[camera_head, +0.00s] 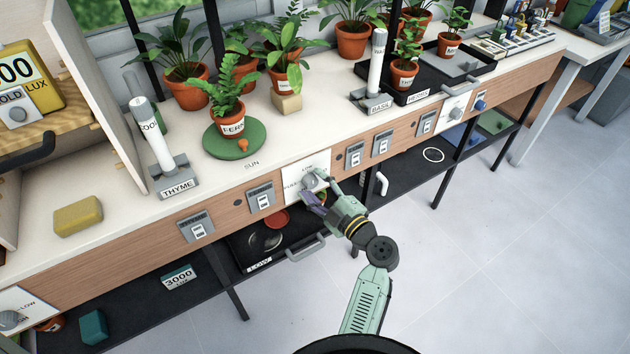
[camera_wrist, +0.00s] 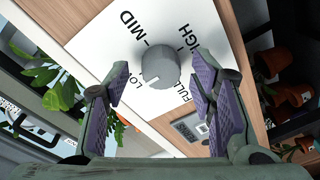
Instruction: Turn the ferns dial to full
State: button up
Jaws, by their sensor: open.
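A grey round dial (camera_wrist: 160,68) sits on a white panel (camera_wrist: 105,45) marked LOW, MID, HIGH and FULL. Its short white mark points toward the gap between LOW and FULL. The dial also shows in the head view (camera_head: 308,181), on the wooden front of the bench. I cannot read a plant name on this panel. My gripper (camera_wrist: 161,82) is open, with purple-padded fingers on either side of the dial; I cannot tell whether they touch it. A potted fern labelled FERNS (camera_head: 229,122) stands on a green disc (camera_head: 210,150) above and left of the dial.
Switch plates (camera_head: 262,197) line the bench front on both sides. Another dial panel (camera_head: 455,115) is further right, and one (camera_head: 12,318) is at lower left. A black drawer or tray with a grey handle (camera_head: 305,247) sits below my gripper. The floor is clear.

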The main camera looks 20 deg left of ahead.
jog(key=shift+w+a, duration=0.1)
jog(key=shift+a, duration=0.2)
jog(key=shift+c, duration=0.5)
jog(key=c, duration=1)
